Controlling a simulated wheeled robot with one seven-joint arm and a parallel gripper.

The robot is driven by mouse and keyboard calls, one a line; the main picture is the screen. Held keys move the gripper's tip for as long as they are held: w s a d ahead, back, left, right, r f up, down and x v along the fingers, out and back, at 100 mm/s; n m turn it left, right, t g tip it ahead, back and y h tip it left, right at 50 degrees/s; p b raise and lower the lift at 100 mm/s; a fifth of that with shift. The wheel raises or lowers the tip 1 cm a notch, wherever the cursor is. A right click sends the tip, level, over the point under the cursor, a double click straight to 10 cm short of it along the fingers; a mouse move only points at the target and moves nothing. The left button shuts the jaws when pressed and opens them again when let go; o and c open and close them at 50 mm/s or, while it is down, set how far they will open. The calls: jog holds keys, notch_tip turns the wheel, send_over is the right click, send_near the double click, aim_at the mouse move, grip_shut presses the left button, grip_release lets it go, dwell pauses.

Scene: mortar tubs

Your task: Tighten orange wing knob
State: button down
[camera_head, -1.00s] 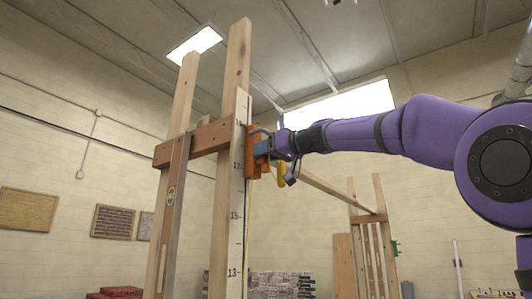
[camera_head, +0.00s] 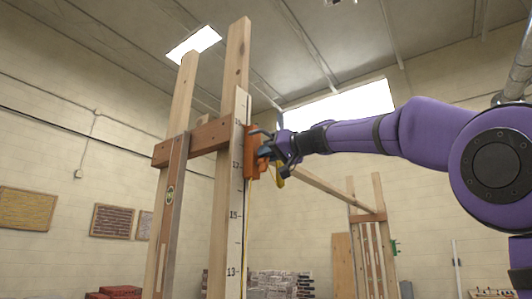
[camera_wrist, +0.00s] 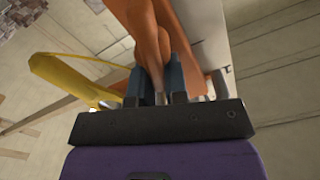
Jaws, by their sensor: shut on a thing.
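The orange bracket (camera_head: 251,160) sits on the right side of a wooden post, beside a marked white strip. In the wrist view, the orange wing knob (camera_wrist: 150,58) stands between the two dark fingers of my gripper (camera_wrist: 157,88), which is shut on it. The larger orange body (camera_wrist: 178,30) rises behind the knob. In the head view, my gripper (camera_head: 270,148) is against the bracket's right side and mostly hides the knob. A yellow part (camera_head: 280,175) hangs just below my gripper, and a yellow shape (camera_wrist: 70,77) shows left of it in the wrist view.
Two tall wooden posts (camera_head: 236,70) are joined by a brown crosspiece (camera_head: 210,136). A spirit level (camera_head: 172,195) stands against the left post. Another wooden frame (camera_head: 366,217) stands at the back right. Stacked blocks (camera_head: 275,284) lie low behind the posts.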

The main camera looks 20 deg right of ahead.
jog(key=m, duration=0.3)
jog(key=shift+w+d+f+m, duration=0.2)
jog(key=shift+w+d+m, duration=0.1)
jog(key=shift+m, duration=0.1)
jog(key=shift+w+d+f+m, duration=0.1)
jog(key=shift+f+m, duration=0.2)
jog(key=shift+m, duration=1.4)
jog(key=shift+s+d+f+m, duration=0.15)
jog(key=shift+f+m, duration=0.1)
jog(key=shift+m, duration=1.45)
jog(key=shift+w+d+f+m, duration=0.15)
jog(key=shift+f+m, duration=0.15)
jog(key=shift+m, duration=1.4)
jog(key=shift+a, duration=0.1)
jog(key=c, duration=1.1)
grip_release()
jog(key=shift+a, duration=0.1)
jog(key=v, duration=1.1)
jog(key=shift+w+f, duration=0.1)
jog(key=shift+f, duration=0.05)
